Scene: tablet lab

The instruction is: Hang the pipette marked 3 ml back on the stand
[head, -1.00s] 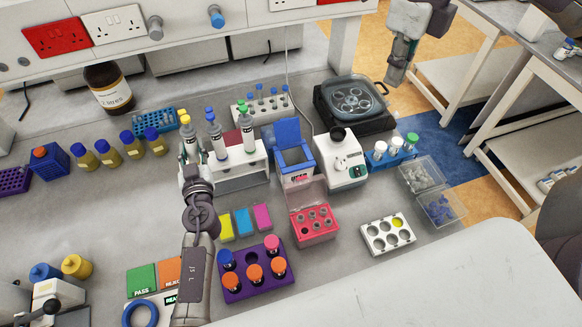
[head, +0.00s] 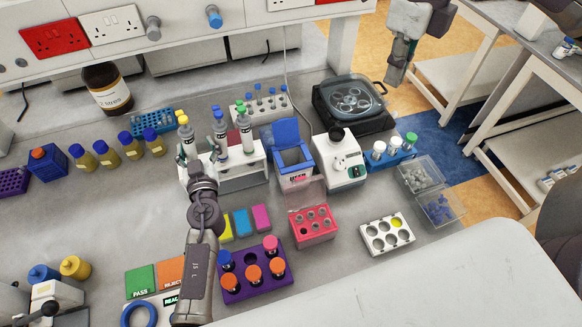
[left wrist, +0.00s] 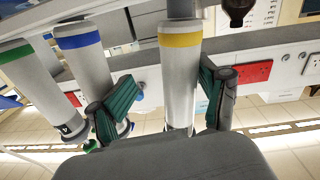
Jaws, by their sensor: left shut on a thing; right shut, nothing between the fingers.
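The yellow-banded pipette (head: 187,142) is upright at the left end of the white pipette stand (head: 238,183). My left gripper (head: 194,170) is shut on it; in the left wrist view the pipette (left wrist: 180,75) stands between the two green-padded fingers. I cannot tell whether the stand also bears it. A blue-banded pipette (head: 220,138) and a green-banded pipette (head: 246,134) hang on the stand to its right; the wrist view shows both left of the fingers. The volume marks are too small to read. My right gripper (head: 397,76) is shut and empty, far right of the stand.
A tube rack (head: 262,105) stands behind the stand. A blue open bin (head: 294,163) and a white device (head: 342,163) stand to its right. Coloured boxes (head: 242,221) and a purple bottle rack (head: 250,284) lie in front, close to my left arm.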

